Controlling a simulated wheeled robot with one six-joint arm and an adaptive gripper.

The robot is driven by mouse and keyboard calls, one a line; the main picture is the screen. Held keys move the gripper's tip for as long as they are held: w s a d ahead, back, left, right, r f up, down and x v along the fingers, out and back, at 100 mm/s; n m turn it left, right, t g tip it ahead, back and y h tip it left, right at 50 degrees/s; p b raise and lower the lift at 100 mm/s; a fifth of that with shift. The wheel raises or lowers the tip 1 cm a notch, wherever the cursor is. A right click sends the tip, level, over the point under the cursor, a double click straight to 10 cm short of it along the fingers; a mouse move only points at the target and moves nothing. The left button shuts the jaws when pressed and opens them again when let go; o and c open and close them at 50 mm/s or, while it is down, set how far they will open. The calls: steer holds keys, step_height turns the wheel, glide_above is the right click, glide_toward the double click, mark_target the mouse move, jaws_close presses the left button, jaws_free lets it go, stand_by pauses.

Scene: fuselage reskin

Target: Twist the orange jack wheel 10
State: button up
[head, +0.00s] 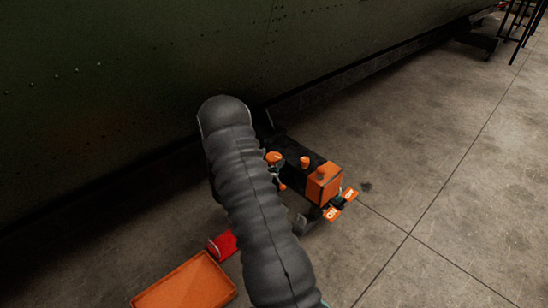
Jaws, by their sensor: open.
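A dark jack unit with orange parts stands on the floor beside the green fuselage, right of my grey-sleeved arm. It has an orange box (324,187) with a round knob on top, a small orange knob (304,162), and a rounded orange part (273,157) at the edge of my arm. I cannot tell which of these is wheel 10. Two orange tags (340,205) with white marks too small to read surely sit at its front. My arm hides the unit's left side. My gripper does not show clearly in this view.
The dark green riveted fuselage (120,80) fills the upper left. An orange tray (187,284) and a red object (222,245) lie at the lower left, partly hidden by my arm. A dark stand (480,38) is at the upper right. The concrete floor on the right is clear.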

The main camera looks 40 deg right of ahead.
steer(key=shift+w+d, duration=0.15)
steer(key=shift+d, duration=0.7)
steer(key=c, duration=1.2)
steer(key=shift+n+t, duration=0.4)
steer(key=shift+t, duration=0.2)
steer(key=n+t+y, duration=0.1)
steer(key=n+t, duration=0.1)
steer(key=n+t+y, duration=0.1)
steer(key=t, duration=0.2)
steer(key=shift+n+y, duration=0.4)
steer(key=shift+n+t+y, duration=2.2)
steer(key=shift+t+y, duration=0.1)
steer(key=shift+t, duration=0.4)
steer(key=shift+w, duration=0.1)
